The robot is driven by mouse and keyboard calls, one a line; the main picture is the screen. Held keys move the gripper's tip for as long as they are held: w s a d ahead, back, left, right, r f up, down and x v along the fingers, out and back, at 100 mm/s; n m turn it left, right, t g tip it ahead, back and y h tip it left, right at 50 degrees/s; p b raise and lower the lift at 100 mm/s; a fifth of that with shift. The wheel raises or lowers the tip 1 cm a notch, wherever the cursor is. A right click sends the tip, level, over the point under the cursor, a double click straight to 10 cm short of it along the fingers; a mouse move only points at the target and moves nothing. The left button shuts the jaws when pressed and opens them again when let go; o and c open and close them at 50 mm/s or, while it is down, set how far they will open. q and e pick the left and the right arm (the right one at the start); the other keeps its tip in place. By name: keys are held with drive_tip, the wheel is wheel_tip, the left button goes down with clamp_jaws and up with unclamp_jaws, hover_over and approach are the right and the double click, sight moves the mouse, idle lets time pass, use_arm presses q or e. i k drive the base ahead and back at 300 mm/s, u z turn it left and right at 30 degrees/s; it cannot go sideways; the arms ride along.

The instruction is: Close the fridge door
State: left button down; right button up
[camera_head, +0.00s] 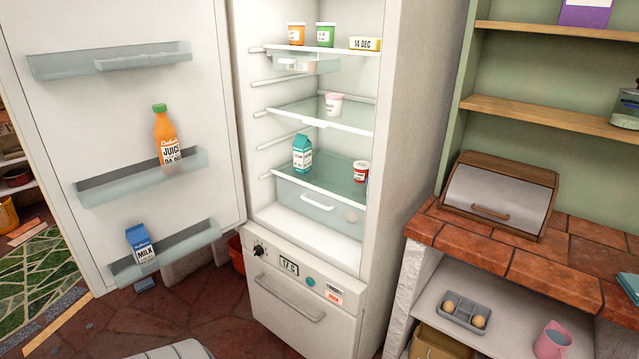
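The fridge door (125,110) stands wide open, swung out to the left of the fridge (410,130). Its inner side faces me. A juice bottle (167,140) stands in the middle door shelf. A milk carton (140,245) sits tilted in the lowest door shelf. Inside the fridge are small tubs, a teal carton (302,154) and a red and white cup (361,172). Below is a shut lower drawer (300,310) with a dial and display above it. Neither of my grippers is in view.
A brick-topped counter (530,250) with a bread box (500,195) stands to the right. An egg tray (464,314) and a pink cup (552,342) are on the shelf below.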

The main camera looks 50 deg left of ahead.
sight(81, 81)
drive_tip(key=z, duration=0.05)
drive_tip(key=k, duration=0.2)
drive_tip(key=u, duration=3.4)
drive_tip(key=i, duration=1.7)
drive_tip(key=z, duration=0.95)
